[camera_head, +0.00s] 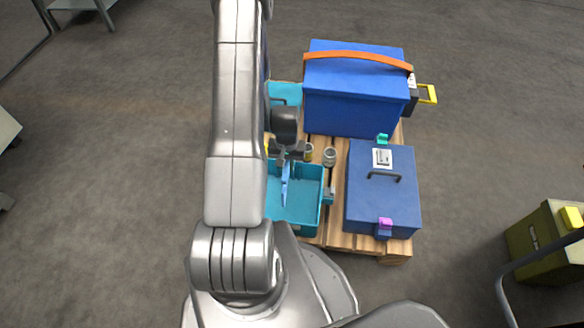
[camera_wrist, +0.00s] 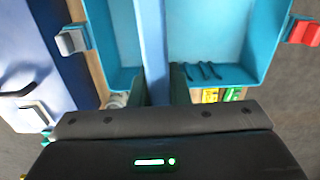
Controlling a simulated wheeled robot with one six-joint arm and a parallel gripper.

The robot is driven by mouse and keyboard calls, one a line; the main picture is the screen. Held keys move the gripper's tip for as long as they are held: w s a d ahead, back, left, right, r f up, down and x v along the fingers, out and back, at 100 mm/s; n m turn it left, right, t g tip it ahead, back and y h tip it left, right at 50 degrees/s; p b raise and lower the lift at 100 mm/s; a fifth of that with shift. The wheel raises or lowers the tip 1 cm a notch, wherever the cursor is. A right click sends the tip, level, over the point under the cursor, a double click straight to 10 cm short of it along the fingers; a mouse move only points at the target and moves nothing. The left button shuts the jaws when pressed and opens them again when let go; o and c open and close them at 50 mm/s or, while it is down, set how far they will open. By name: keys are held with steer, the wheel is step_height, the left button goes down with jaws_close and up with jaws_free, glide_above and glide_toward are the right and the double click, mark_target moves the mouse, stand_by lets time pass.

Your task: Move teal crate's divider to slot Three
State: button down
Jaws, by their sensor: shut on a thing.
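The teal crate (camera_head: 305,232) stands open on the pallet, and its interior and walls fill much of the wrist view (camera_wrist: 217,78). My gripper (camera_head: 287,157) is over the crate's far wall. It is shut on the blue divider (camera_head: 285,188), a thin upright plate; in the wrist view the dark fingers (camera_wrist: 158,88) sit on either side of the divider (camera_wrist: 153,40). I cannot tell whether the divider's lower edge is seated in a slot or lifted clear. No slot numbers are readable.
A dark blue case (camera_head: 400,205) stands close right of the crate. A tall blue box with an orange strap (camera_head: 355,57) stands behind. Two small cans (camera_head: 329,157) are on the pallet (camera_head: 340,238). An olive bin (camera_head: 530,245) stands right. Open floor lies left.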

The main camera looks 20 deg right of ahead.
steer(key=shift+m, duration=0.3)
steer(key=shift+s+d+f+b, duration=0.15)
steer(key=shift+s+f+b, duration=0.2)
steer(key=shift+f, duration=0.6)
steer(key=shift+s+d+f+b, duration=0.2)
steer(key=shift+f+b, duration=0.3)
steer(key=shift+f, duration=0.4)
steer(key=shift+s+d+f+b, duration=0.1)
steer(key=shift+s+f+b, duration=0.3)
steer(key=shift+f, duration=0.55)
steer(key=shift+b, duration=0.55)
steer(key=shift+f, duration=0.15)
steer(key=shift+f+b, duration=5.35)
steer(key=shift+f, duration=0.75)
jaws_free()
